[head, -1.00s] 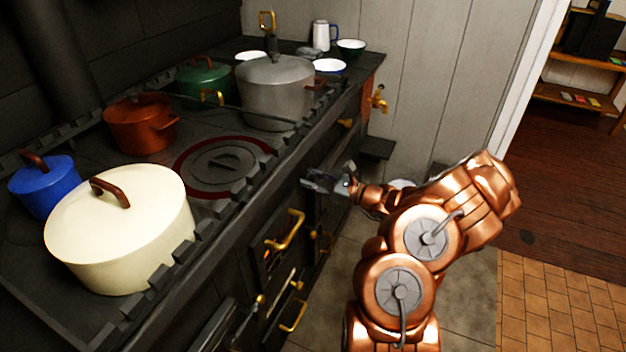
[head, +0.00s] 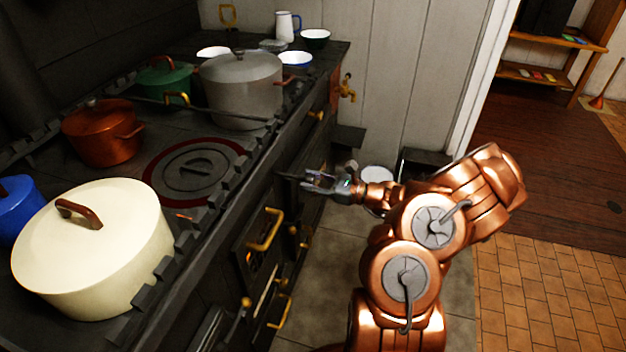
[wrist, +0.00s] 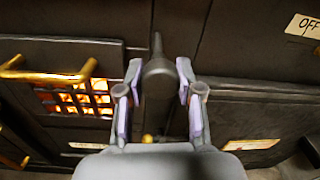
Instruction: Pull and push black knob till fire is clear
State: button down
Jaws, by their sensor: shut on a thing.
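The black knob (wrist: 158,75) sits on a dark rod at the stove front, in the middle of the wrist view. My gripper (wrist: 160,88) is shut on it, one finger on each side. In the head view my gripper (head: 312,180) is beside the stove's front, right of the burner ring, and the knob is hard to make out there. Orange fire glows behind a grate (wrist: 75,98) at the left of the wrist view.
An "OFF" label (wrist: 303,26) is on the stove front at upper right. Brass handles (head: 262,232) stick out below my gripper. A cream pot (head: 95,250), a copper pot (head: 104,135) and a grey pot (head: 243,92) stand on the stovetop. Tiled floor (head: 545,300) is clear at right.

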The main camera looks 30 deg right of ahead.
jog(key=c, duration=0.7)
grip_release()
jog(key=shift+d, duration=0.1)
jog(key=v, duration=1.2)
jog(key=shift+c, duration=0.5)
